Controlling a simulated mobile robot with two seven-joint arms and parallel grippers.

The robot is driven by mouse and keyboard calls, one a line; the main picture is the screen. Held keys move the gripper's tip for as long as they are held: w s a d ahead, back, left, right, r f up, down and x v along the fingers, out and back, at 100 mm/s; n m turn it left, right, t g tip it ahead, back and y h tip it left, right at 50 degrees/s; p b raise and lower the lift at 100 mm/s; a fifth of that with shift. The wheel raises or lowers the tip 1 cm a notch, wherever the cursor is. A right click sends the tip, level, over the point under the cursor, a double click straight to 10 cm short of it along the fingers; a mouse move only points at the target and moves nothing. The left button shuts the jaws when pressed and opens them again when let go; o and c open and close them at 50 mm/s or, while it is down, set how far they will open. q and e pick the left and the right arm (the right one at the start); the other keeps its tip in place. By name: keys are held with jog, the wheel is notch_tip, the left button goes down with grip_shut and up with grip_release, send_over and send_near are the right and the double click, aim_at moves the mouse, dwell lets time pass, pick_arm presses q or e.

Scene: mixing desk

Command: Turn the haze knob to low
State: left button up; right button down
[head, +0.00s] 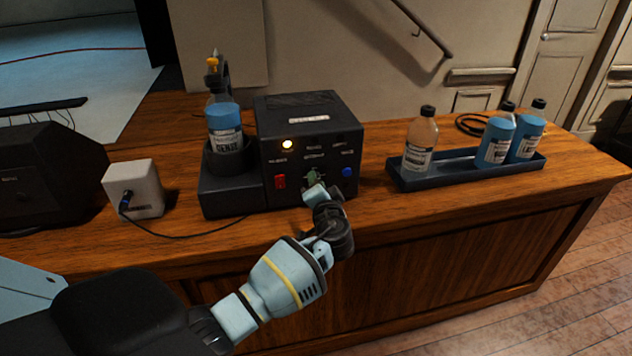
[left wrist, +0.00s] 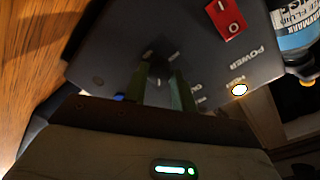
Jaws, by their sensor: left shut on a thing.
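The black haze machine (head: 300,145) stands on the wooden desk, its control panel facing me. My left gripper (head: 314,184) reaches its lower middle, between a red switch and a blue button. In the left wrist view my left gripper (left wrist: 160,88) has its two greenish fingers on either side of the dark knob (left wrist: 158,72), shut on it. The fingers hide much of the knob, and I cannot read its setting. My right gripper is not in view.
The red power switch (head: 280,181) and blue button (head: 347,172) flank the knob. A lamp (head: 288,144) glows. A labelled bottle (head: 224,125) stands in the machine's left holder. A tray (head: 470,170) with bottles is at right; a white box (head: 133,188) is at left.

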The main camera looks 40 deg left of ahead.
pick_arm(q)
jog(key=m+p, duration=0.3)
jog(key=m, duration=0.5)
jog(key=shift+g, duration=0.3)
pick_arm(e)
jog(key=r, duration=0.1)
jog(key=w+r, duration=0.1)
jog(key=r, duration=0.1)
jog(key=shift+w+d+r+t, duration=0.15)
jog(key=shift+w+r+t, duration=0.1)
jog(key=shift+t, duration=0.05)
pick_arm(q)
jog(key=shift+m+y, duration=0.3)
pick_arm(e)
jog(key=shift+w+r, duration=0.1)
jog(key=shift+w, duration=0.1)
pick_arm(q)
jog(key=o, duration=1)
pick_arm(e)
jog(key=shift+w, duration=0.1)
pick_arm(q)
jog(key=shift+d, duration=0.1)
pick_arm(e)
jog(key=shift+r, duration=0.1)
pick_arm(q)
jog(key=v, duration=0.7)
jog(key=shift+s+d, duration=0.3)
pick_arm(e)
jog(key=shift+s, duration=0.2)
